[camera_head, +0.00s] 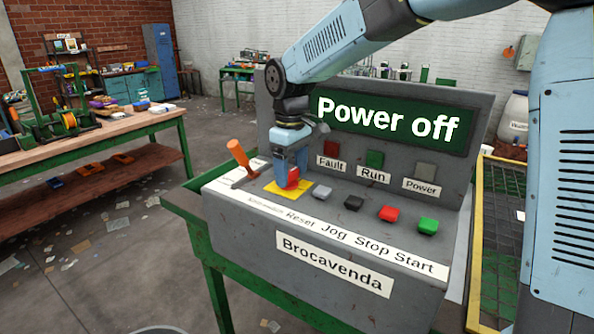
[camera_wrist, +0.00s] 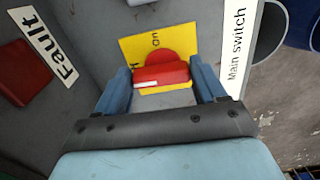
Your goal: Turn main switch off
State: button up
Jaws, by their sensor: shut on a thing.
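The main switch is a red rotary knob (camera_head: 293,177) on a yellow plate (camera_head: 283,190) at the left of the grey control panel (camera_head: 230,208). My gripper (camera_head: 291,170) points down at the panel and is shut on the red knob. In the wrist view the knob (camera_wrist: 161,74) sits between the two blue fingers, on the yellow plate (camera_wrist: 130,50) with "on" printed at its top. A "Main switch" label (camera_wrist: 237,50) is beside it. The green display (camera_head: 390,124) reads "Power off". The Fault, Run and Power lamps below it look dim.
An orange-handled lever (camera_head: 238,152) stands left of the knob. Grey, black, red and green buttons (camera_head: 389,213) are to its right, above the labels Reset, Jog, Stop and Start. A workbench (camera_head: 100,135) stands at the left. A yellow-framed belt (camera_head: 498,200) is at the right.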

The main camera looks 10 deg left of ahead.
aim_at(290, 173)
jog(key=shift+s+a+n, duration=0.2)
jog(key=shift+a+n, duration=0.05)
jog(key=shift+n, duration=0.05)
jog(key=o, duration=0.8)
jog(key=shift+o, duration=1.2)
jog(key=shift+w+d, duration=0.1)
jog(key=shift+r, duration=0.1)
notch_tip(290, 173, up, 14)
jog(key=shift+f, duration=0.25)
